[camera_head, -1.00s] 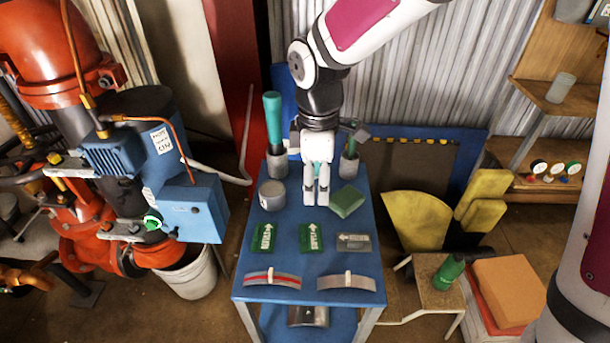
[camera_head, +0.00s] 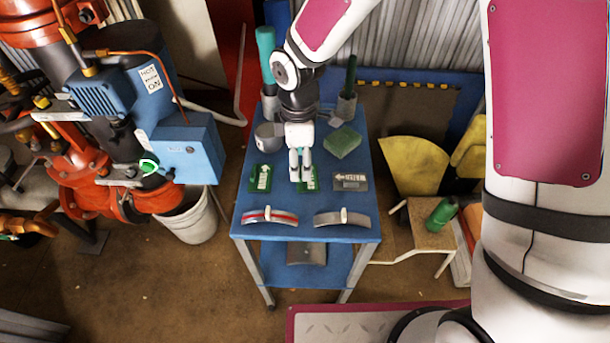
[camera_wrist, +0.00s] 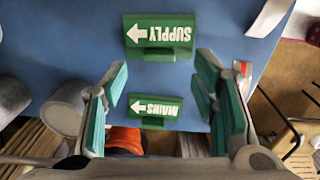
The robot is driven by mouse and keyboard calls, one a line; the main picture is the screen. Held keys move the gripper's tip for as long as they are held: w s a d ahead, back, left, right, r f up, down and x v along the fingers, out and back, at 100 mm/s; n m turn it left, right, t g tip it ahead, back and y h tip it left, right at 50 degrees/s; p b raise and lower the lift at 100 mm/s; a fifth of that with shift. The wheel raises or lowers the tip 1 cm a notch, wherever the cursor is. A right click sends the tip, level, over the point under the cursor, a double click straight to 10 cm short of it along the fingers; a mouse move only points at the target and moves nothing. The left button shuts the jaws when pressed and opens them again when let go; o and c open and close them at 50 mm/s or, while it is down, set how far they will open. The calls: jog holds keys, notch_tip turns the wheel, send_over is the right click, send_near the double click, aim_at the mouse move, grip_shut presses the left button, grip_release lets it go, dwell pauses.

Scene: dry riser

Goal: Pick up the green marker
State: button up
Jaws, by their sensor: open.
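Two green markers lie on the blue table (camera_head: 250,228): a left one (camera_head: 260,178) and a right one (camera_head: 312,177). In the wrist view they read MAINS (camera_wrist: 155,108) and SUPPLY (camera_wrist: 160,35), with white arrows. Both stand apart from each other; I cannot tell which one the task means. My gripper (camera_head: 301,174) is open and empty, hanging above the table and partly covering the right marker in the head view. In the wrist view its teal finger pads (camera_wrist: 161,75) frame MAINS, with SUPPLY beyond the tips.
A grey marker (camera_head: 350,182) lies to the right. Two curved handled plates (camera_head: 270,216) (camera_head: 342,218) lie near the front edge. Behind stand a grey can (camera_head: 267,136), a green block (camera_head: 342,142) and upright holders (camera_head: 344,106). A stool with a green bottle (camera_head: 441,214) stands right.

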aim_at(300, 173)
jog(key=shift+f, duration=1.95)
jog(key=c, duration=1)
jog(key=shift+c, duration=0.2)
jog(key=shift+r, duration=0.15)
